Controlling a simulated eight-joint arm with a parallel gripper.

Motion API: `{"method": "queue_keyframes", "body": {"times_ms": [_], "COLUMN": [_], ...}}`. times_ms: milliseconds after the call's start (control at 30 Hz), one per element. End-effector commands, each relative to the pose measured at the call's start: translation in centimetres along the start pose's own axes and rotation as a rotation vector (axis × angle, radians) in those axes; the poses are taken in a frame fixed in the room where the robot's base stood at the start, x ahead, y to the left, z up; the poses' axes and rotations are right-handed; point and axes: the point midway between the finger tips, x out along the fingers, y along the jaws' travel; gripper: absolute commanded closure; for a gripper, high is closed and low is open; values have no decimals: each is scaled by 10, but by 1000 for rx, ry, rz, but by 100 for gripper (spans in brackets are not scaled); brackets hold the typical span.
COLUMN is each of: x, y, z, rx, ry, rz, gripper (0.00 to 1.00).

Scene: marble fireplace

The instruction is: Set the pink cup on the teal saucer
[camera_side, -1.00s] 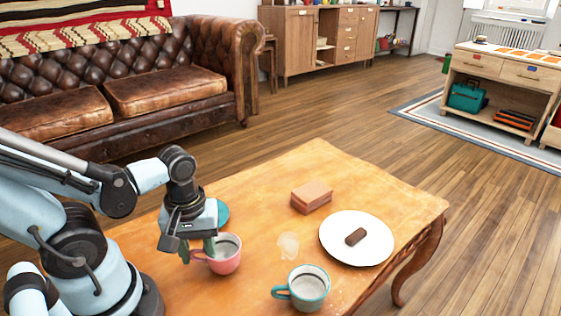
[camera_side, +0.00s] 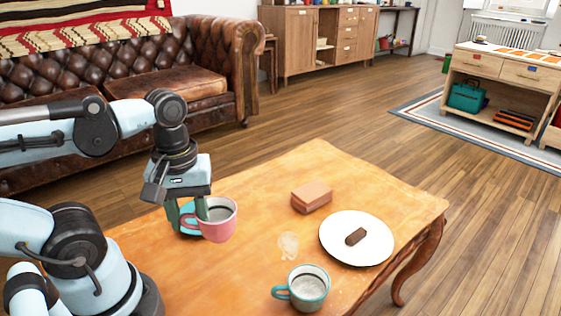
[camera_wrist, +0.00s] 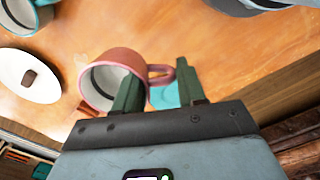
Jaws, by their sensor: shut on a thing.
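The pink cup (camera_side: 219,226) is held by its handle side between the green fingers of my gripper (camera_side: 187,212). It looks upright and raised above the wooden table. In the wrist view the cup (camera_wrist: 101,83) is at the left finger, and its handle lies between the two fingertips (camera_wrist: 160,80). The teal saucer (camera_side: 187,229) is partly hidden behind the fingers and cup in the side view. In the wrist view the saucer (camera_wrist: 163,97) shows between the fingers, beyond the handle. The cup is above and to the right of the saucer in the side view.
A teal cup (camera_side: 309,289) stands at the table's front. A white plate (camera_side: 345,252) with a brown bar (camera_side: 355,237) sits to the right. An orange-brown block (camera_side: 312,197) lies behind.

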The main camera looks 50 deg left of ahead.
Motion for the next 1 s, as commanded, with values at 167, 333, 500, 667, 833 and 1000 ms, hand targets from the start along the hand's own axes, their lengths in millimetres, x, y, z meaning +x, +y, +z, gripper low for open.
{"method": "queue_keyframes", "body": {"times_ms": [167,333,500,667,833,1000], "x": [-12,-20,-21,-9,8,25], "y": [7,16,17,5,-12,-30], "z": [-11,-25,-35,-52,-75,-98], "rx": [-161,-373,-483,-498,-497,-495], "ry": [2,5,6,6,6,6], "rz": [3,7,8,9,9,9], "gripper": [100,100,100,100,100,100]}}
